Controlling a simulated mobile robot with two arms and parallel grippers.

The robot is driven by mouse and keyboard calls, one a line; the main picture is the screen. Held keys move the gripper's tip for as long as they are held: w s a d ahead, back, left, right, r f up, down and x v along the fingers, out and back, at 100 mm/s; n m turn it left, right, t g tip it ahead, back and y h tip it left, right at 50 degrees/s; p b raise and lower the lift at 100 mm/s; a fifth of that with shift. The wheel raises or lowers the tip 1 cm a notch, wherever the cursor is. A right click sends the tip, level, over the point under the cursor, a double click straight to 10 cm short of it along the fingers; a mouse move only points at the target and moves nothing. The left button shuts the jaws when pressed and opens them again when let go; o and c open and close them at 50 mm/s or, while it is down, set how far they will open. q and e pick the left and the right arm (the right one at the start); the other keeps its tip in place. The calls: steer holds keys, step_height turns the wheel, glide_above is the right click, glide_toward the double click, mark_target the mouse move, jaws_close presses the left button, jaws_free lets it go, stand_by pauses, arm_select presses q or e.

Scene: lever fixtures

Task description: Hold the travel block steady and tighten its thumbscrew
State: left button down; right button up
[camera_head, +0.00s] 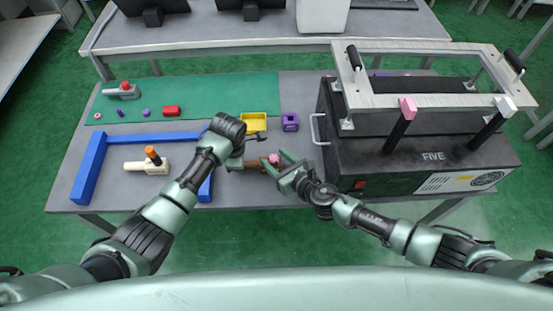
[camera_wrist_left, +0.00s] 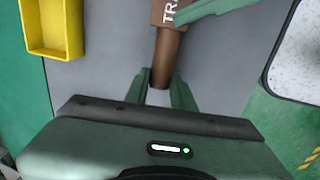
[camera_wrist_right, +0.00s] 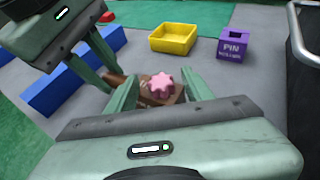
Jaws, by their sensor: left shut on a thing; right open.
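The travel block (camera_wrist_left: 166,12) is brown with white lettering starting "TRA" and has a narrower brown handle (camera_wrist_left: 167,55). My left gripper (camera_wrist_left: 160,88) is shut on the handle's end; it also shows in the head view (camera_head: 240,163). The pink, lobed thumbscrew (camera_wrist_right: 161,87) is on top of the block, also visible in the head view (camera_head: 274,159). My right gripper (camera_wrist_right: 161,80) is open, its fingers either side of the thumbscrew. In the head view this gripper (camera_head: 279,164) comes from the right. I cannot tell whether its fingers touch the thumbscrew.
A yellow tray (camera_head: 253,122) and a purple pin box (camera_head: 290,122) stand behind the block. A large dark machine (camera_head: 420,150) with a raised frame fills the right. A blue frame (camera_head: 90,165) and a cream fixture with an orange knob (camera_head: 150,162) are at left.

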jaws_close()
stand_by(0.3)
steer(key=m+h, duration=0.2)
steer(key=m+t+h, duration=0.1)
steer(key=h, duration=0.1)
steer(key=shift+s+a+m+t, duration=0.1)
steer(key=shift+a+m+t, duration=0.2)
steer(key=shift+a+m, duration=0.1)
steer(key=shift+a+m+h, duration=0.15)
steer(key=shift+m+h, duration=2.45)
steer(key=shift+h, duration=0.5)
